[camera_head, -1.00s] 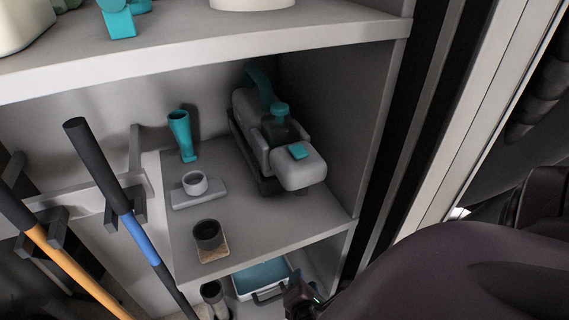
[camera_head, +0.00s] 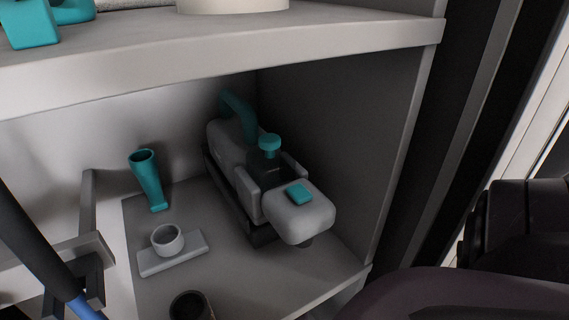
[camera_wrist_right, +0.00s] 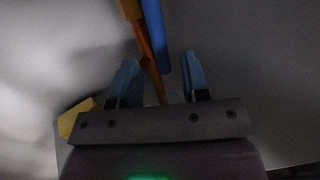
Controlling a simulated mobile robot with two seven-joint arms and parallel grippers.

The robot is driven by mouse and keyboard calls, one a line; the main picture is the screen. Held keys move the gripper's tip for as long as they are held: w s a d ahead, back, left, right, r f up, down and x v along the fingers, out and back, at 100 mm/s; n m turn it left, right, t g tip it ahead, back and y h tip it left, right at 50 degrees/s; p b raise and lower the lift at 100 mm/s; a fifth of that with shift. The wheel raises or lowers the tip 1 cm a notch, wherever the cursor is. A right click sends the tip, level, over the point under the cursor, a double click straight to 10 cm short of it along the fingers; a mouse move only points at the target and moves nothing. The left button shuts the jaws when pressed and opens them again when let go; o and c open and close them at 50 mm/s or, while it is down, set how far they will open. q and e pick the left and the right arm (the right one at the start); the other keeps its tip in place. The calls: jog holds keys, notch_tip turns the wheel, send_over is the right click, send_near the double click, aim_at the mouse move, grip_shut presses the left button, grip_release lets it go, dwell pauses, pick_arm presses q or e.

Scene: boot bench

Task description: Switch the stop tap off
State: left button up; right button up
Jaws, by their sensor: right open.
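I cannot pick out a stop tap for certain. The head view shows a grey machine (camera_head: 300,218) on the shelf, with a teal curved handle at its back, a round teal knob (camera_head: 269,144) on a dark part, and a teal square button (camera_head: 299,194) on its front block. My right gripper (camera_wrist_right: 160,72) shows in the right wrist view, open and empty between two blue fingers. An orange pole and a blue pole (camera_wrist_right: 157,35) show beyond the fingers. My right gripper is out of the head view. My left gripper is in neither view.
A dark blue-ended pole (camera_head: 40,250) stands at left. A yellow block (camera_wrist_right: 75,117) shows beside my gripper.

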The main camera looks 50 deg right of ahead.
jog(key=shift+x, duration=2.6)
grip_shut()
